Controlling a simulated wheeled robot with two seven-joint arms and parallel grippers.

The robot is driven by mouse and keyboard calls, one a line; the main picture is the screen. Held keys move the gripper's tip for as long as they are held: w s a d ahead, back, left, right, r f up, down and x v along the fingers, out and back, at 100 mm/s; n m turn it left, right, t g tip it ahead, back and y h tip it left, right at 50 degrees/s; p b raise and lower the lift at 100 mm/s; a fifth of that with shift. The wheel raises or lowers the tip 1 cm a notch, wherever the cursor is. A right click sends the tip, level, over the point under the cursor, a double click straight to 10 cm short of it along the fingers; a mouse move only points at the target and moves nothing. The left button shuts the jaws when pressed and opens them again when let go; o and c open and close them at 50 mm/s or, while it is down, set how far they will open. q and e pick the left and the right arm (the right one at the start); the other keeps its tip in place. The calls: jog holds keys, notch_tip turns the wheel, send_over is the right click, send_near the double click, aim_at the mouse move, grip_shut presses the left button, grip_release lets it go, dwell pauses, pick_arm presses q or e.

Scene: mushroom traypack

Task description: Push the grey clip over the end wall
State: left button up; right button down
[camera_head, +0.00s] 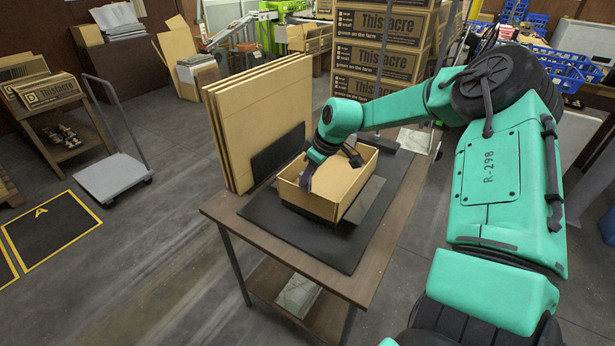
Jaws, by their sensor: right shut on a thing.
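An open cardboard tray (322,208) sits on a dark mat on the table. My right gripper (306,178) reaches down to the tray's left end and is shut on a small grey-purple piece, which looks like the grey clip (305,184). The piece is at the top of the left end wall. The gripper and the small size hide how far down the wall it sits. My left gripper is not in view.
The dark mat (290,232) covers much of the wooden table (376,268). Flat cardboard sheets (262,112) stand upright behind the tray. A hand cart (112,178) stands on the floor at left. Printed boxes (385,62) are stacked behind the table.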

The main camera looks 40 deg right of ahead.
jog(key=shift+f+b, duration=0.7)
jog(key=shift+b, duration=0.05)
dwell(0.7)
dwell(0.3)
jog(key=shift+c, duration=1.2)
grip_release()
notch_tip(320, 180, up, 8)
jog(key=p, duration=0.6)
jog(key=shift+r, duration=0.1)
